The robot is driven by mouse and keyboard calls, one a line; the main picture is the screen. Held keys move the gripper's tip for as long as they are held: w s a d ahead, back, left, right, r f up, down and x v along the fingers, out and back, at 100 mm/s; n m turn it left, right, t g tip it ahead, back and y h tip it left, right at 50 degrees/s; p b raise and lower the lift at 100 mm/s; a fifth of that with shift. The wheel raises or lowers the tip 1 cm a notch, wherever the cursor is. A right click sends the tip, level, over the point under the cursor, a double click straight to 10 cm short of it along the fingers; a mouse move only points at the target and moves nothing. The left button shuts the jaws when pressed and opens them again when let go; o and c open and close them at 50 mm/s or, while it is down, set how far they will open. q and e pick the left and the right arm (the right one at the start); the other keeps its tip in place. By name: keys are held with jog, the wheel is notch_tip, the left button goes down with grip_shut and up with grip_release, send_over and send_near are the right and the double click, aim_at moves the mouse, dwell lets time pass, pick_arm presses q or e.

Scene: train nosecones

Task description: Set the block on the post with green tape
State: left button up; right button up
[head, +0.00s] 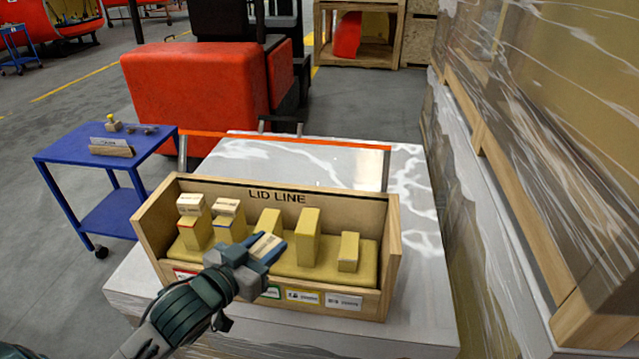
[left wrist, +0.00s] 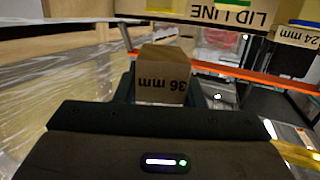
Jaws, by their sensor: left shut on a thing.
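My left gripper (head: 264,251) is shut on a tan block (head: 266,244). In the left wrist view this block (left wrist: 163,85) reads "36 mm", upside down, between the fingers. In the head view the held block overlaps the lower front of the middle post (head: 270,219), whose tape I cannot make out. A green-edged label (head: 270,292) is on the front of the wooden box (head: 393,255), partly behind my gripper. Whether the block touches the post cannot be told. My right gripper is not in view.
Two left posts, red-taped (head: 195,235) and blue-taped (head: 229,230), each carry a block. A tall bare post (head: 307,238) and a short one (head: 348,252) stand to the right. The box's back wall reads "LID LINE". Wrapped pallets (head: 535,150) line the right side.

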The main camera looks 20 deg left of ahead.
pick_arm(q)
jog(key=shift+d+f, duration=0.3)
jog(key=shift+f, duration=0.25)
jog(key=d+f+n+y, duration=0.1)
jog(key=d+f+y, duration=0.1)
jog(key=d+f, duration=0.5)
jog(key=shift+n+y, duration=0.3)
jog(key=shift+n, duration=0.1)
jog(key=shift+f, duration=0.1)
jog(key=w+d+r+m+g+h, duration=0.3)
jog(key=w+d+m+g+h, duration=0.1)
jog(key=d+m+g+h, duration=0.3)
jog(key=w+d+r+m+g+h, duration=0.3)
jog(key=w+d+m+g+h, duration=0.1)
jog(key=d+m+g+h, duration=0.3)
jog(key=d+m+h, duration=0.1)
jog(key=m+h, duration=0.1)
jog(key=m, duration=0.1)
jog(key=shift+w+g, duration=0.25)
jog(key=shift+g, duration=0.15)
